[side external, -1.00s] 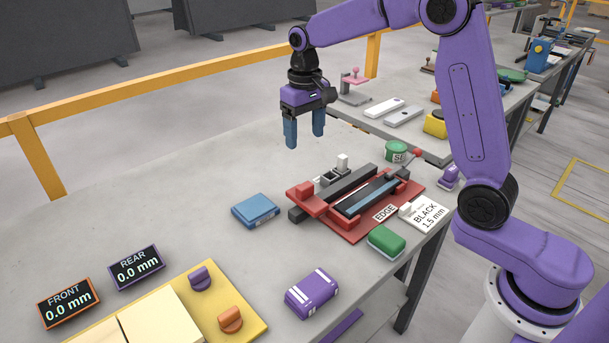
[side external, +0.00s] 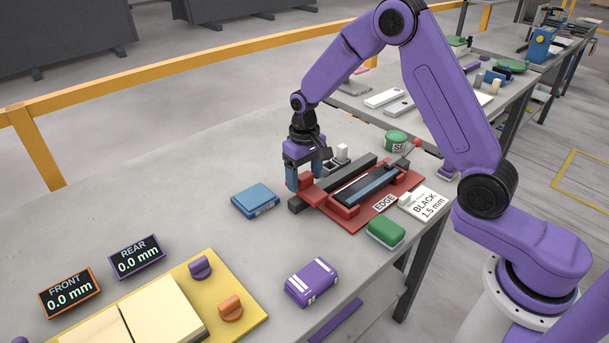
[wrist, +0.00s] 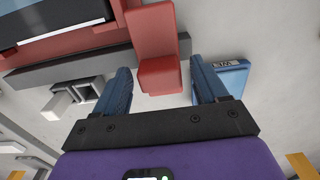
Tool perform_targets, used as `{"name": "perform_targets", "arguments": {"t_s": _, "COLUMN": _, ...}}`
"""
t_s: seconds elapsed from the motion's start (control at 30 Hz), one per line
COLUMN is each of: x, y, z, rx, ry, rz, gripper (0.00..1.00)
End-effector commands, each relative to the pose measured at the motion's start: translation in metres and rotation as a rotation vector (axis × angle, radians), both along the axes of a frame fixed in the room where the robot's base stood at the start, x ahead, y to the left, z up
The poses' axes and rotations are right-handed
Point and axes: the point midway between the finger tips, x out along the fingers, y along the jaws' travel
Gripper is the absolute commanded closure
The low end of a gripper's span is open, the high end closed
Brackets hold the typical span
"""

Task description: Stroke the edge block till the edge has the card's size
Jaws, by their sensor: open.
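A red fixture marked EDGE (side external: 384,201) holds a black strip with a blue bar beside it, and a dark rail (side external: 297,204) runs along it. A red block with an upright grip (side external: 314,195) sits across the rail's near-left end; in the wrist view its grip (wrist: 160,80) lies between my fingers. My gripper (side external: 305,178) is open around that grip, with gaps on both sides in the wrist view (wrist: 161,70). The white card (side external: 428,205) reads BLACK 1.5 mm and lies right of the fixture.
A blue block (side external: 255,200) lies left of the fixture and close to one finger in the wrist view. A green-topped block (side external: 386,233), a purple block (side external: 312,283) and a green tin (side external: 396,140) stand around. The FRONT (side external: 70,293) and REAR (side external: 136,257) displays read 0.0 mm.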

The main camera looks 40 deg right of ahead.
Motion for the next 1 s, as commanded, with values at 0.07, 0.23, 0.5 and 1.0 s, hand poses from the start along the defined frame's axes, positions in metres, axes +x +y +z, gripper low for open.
{"name": "perform_targets", "arguments": {"t_s": 0.07, "x": 0.0, "y": 0.0, "z": -0.002, "rx": 0.0, "ry": 0.001, "rz": 0.0, "gripper": 0.28}}
{"name": "perform_targets", "arguments": {"t_s": 0.23, "x": 0.0, "y": 0.0, "z": -0.002, "rx": 0.0, "ry": 0.001, "rz": 0.0, "gripper": 0.28}}
{"name": "perform_targets", "arguments": {"t_s": 0.5, "x": 0.0, "y": 0.0, "z": -0.002, "rx": 0.0, "ry": 0.001, "rz": 0.0, "gripper": 0.99}}
{"name": "perform_targets", "arguments": {"t_s": 1.0, "x": 0.001, "y": -0.099, "z": -0.001, "rx": -0.001, "ry": -0.001, "rz": -0.008, "gripper": 1.0}}
